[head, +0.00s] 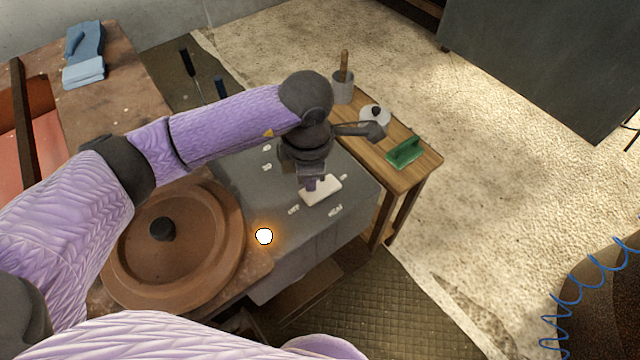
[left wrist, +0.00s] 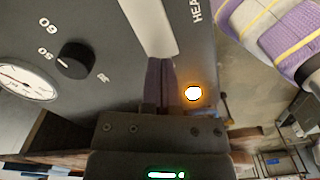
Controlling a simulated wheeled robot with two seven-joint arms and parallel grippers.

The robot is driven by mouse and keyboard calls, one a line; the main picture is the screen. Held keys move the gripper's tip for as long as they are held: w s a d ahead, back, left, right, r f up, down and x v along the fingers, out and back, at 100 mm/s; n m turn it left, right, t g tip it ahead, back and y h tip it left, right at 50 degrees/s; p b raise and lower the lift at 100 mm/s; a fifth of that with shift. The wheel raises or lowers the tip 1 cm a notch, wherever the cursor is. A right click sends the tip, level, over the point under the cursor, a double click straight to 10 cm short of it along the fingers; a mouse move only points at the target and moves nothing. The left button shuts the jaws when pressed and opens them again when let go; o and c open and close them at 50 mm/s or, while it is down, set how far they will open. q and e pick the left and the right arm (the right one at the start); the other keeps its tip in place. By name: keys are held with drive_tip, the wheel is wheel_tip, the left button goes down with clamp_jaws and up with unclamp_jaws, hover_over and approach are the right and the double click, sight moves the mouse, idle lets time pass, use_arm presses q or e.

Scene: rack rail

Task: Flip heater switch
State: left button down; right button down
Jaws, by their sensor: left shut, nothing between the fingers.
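The heater switch is a white rocker (head: 324,192) on the grey control box (head: 345,215). In the left wrist view the white switch (left wrist: 150,22) runs down from the top edge to my fingertips. My left gripper (head: 311,186) is shut and empty, pointing down at one end of the switch. Its purple fingers (left wrist: 160,64) meet that end in the left wrist view; I cannot tell whether they press on it. A round lamp (head: 264,236) on the box glows white-orange and also shows in the left wrist view (left wrist: 193,93). My right gripper is out of view.
A black knob (left wrist: 75,61) and a white gauge (left wrist: 25,84) sit on the panel. A round brown lid (head: 205,262) with a black knob lies left of the box. A small wooden table (head: 418,172) with a green object (head: 405,152) stands behind it.

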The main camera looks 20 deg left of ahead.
use_arm(q)
drive_tip(key=shift+f+b, duration=1)
drive_tip(key=shift+f, duration=0.25)
idle(0.8)
wheel_tip(320, 180, up, 7)
drive_tip(key=p, duration=0.5)
drive_tip(key=shift+r, duration=0.15)
